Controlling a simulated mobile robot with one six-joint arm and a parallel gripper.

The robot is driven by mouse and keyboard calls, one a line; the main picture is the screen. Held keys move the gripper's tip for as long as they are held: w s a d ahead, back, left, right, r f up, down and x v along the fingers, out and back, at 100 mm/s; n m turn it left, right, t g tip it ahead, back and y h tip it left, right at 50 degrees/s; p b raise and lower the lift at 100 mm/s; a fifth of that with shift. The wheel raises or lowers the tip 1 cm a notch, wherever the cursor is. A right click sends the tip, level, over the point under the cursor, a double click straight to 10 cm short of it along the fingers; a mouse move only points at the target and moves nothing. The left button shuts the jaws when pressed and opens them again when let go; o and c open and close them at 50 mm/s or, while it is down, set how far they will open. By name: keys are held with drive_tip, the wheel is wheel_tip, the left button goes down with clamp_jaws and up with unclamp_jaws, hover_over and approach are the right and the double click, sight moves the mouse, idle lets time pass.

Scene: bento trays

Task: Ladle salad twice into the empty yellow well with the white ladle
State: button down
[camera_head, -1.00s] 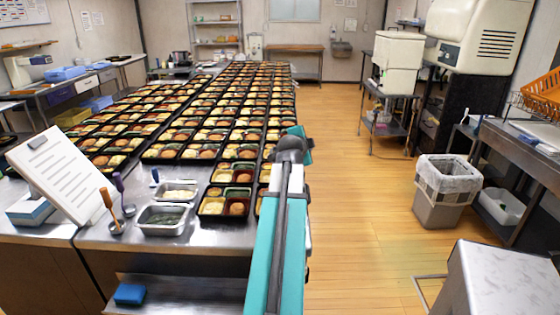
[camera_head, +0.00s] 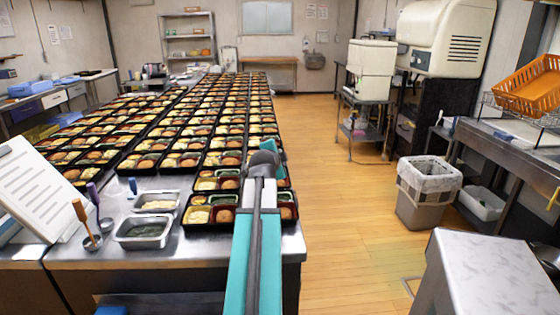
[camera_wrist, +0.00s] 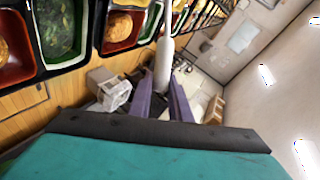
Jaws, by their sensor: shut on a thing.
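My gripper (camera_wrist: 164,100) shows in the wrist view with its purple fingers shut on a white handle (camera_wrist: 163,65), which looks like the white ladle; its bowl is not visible. In the head view my teal arm hides the gripper. Two metal pans stand at the counter's front: one with pale food (camera_head: 157,201), one with dark green contents (camera_head: 145,243). I cannot tell for sure which is the salad. The nearest black bento tray (camera_head: 207,226) has a yellow well (camera_head: 198,215); whether it is empty is too small to tell. My arm partly covers the trays beside it.
Rows of filled bento trays (camera_head: 165,142) cover the counter behind. Orange-handled (camera_head: 82,218) and purple-handled (camera_head: 93,195) utensils stand left of the pans, near a white tilted board (camera_head: 35,195). Open floor (camera_head: 340,220) lies right, with a bin (camera_head: 428,195).

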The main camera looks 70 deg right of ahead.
drive_tip(key=shift+r, duration=0.1)
drive_tip(key=shift+n+g+y, duration=0.3)
drive_tip(key=shift+n+g, duration=0.4)
drive_tip(key=shift+n, duration=0.2)
drive_tip(key=w+r+p, duration=0.2)
drive_tip(key=p, duration=0.1)
drive_tip(key=r+p, duration=0.1)
drive_tip(key=p, duration=0.1)
drive_tip(key=shift+w+d+r, duration=0.25)
drive_tip(key=shift+w+r, duration=0.1)
drive_tip(key=shift+w, duration=0.05)
drive_tip(key=w+d+r+n+g+p, duration=0.1)
drive_tip(key=w+r+n+g+p, duration=0.3)
drive_tip(key=w+r, duration=0.4)
drive_tip(key=shift+w+d+n+g, duration=0.3)
drive_tip(key=shift+w+n+g, duration=0.45)
drive_tip(key=shift+w, duration=0.7)
drive_tip(key=shift+r, duration=0.1)
